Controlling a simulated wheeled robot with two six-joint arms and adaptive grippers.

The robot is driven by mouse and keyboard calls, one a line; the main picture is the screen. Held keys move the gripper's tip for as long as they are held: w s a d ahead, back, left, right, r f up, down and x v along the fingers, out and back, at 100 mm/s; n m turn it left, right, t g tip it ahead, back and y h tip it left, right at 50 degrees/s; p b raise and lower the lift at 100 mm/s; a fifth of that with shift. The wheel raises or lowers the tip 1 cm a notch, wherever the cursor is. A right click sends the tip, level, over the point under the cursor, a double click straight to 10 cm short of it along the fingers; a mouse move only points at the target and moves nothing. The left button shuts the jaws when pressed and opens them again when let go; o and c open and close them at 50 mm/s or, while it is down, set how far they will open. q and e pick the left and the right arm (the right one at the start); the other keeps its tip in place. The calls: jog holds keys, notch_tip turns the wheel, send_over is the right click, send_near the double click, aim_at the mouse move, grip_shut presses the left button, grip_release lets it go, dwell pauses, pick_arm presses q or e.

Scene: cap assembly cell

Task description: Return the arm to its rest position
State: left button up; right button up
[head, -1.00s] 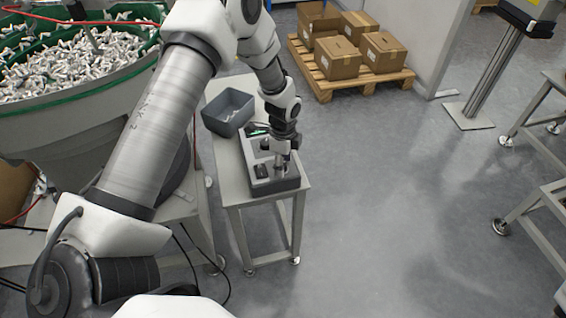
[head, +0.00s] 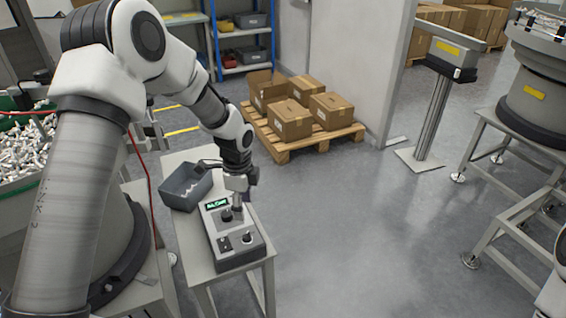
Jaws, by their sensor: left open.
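My left arm comes in from the left and bends down over the small table. My left gripper (head: 238,203) points down just over the far part of a grey control box (head: 238,258), and is open. I cannot tell whether its fingertips touch the box. The box has a lit green display (head: 217,204), a dark knob (head: 226,215), a second knob (head: 247,238) at the near right and a black switch (head: 224,244). The gripper partly hides the box's far edge. My right gripper is not in view.
The box stands on a small table (head: 201,265) beside a dark grey bin (head: 187,187) with a few pale pieces. A pallet (head: 280,148) of cartons stands behind. The floor (head: 370,230) to the right is clear.

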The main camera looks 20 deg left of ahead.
pick_arm(q)
jog(key=s+d+f+n+g, duration=0.1)
jog(key=s+d+f+n, duration=0.2)
jog(key=s+f, duration=0.6)
jog(key=s+d+f+n+g+p, duration=0.1)
jog(key=s+d+f+n, duration=0.25)
jog(key=s, duration=0.95)
jog(key=s+d+f+n+g, duration=0.1)
jog(key=s+d+f+n, duration=0.2)
jog(key=s+f, duration=0.65)
jog(key=w+n+t, duration=0.1)
jog(key=n, duration=0.1)
jog(key=w+r+n+t, duration=0.1)
jog(key=n, duration=0.1)
jog(key=w+r+n+t, duration=0.1)
jog(key=n, duration=0.1)
jog(key=shift+w+a, duration=0.15)
jog(key=shift+a, duration=0.25)
